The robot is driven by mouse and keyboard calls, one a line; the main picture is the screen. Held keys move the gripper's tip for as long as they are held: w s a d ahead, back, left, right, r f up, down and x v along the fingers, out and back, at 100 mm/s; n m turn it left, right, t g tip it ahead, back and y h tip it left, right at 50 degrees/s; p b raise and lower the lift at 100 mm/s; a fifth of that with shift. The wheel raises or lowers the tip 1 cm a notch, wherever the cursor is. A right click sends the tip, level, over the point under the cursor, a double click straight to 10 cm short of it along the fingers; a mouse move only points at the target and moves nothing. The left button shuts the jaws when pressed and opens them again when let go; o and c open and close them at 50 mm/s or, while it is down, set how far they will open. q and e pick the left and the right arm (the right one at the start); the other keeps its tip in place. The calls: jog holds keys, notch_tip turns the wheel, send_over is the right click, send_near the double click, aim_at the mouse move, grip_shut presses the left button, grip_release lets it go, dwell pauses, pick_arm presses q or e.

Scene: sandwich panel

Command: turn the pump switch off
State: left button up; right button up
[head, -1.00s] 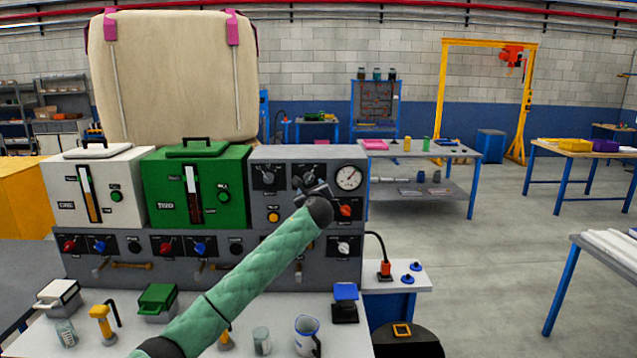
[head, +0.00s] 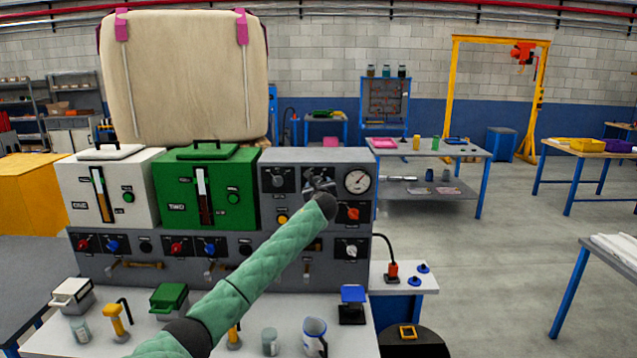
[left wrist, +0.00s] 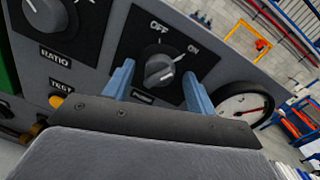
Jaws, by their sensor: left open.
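The pump switch (left wrist: 160,70) is a dark rotary knob on a black plate in the left wrist view. OFF and ON are printed above it, and its white mark points toward ON. My left gripper (left wrist: 159,88) is open, with one blue finger on each side of the knob. I cannot tell whether the fingers touch it. In the head view my left gripper (head: 319,184) is in front of the pump switch plate and hides most of the knob.
A pressure gauge (head: 358,181) is just right of the switch, and it also shows in the left wrist view (left wrist: 243,108). The RATIO knob (left wrist: 50,15) is to the left, above a yellow TEST button (left wrist: 56,101). A red-orange knob (head: 353,214) is below the gauge.

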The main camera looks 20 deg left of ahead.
pick_arm(q)
jog(key=shift+w+a, duration=0.1)
jog(key=shift+w, duration=0.1)
pick_arm(e)
jog(key=shift+s, duration=0.15)
pick_arm(q)
jog(key=c, duration=1)
pick_arm(e)
jog(key=shift+d, duration=0.1)
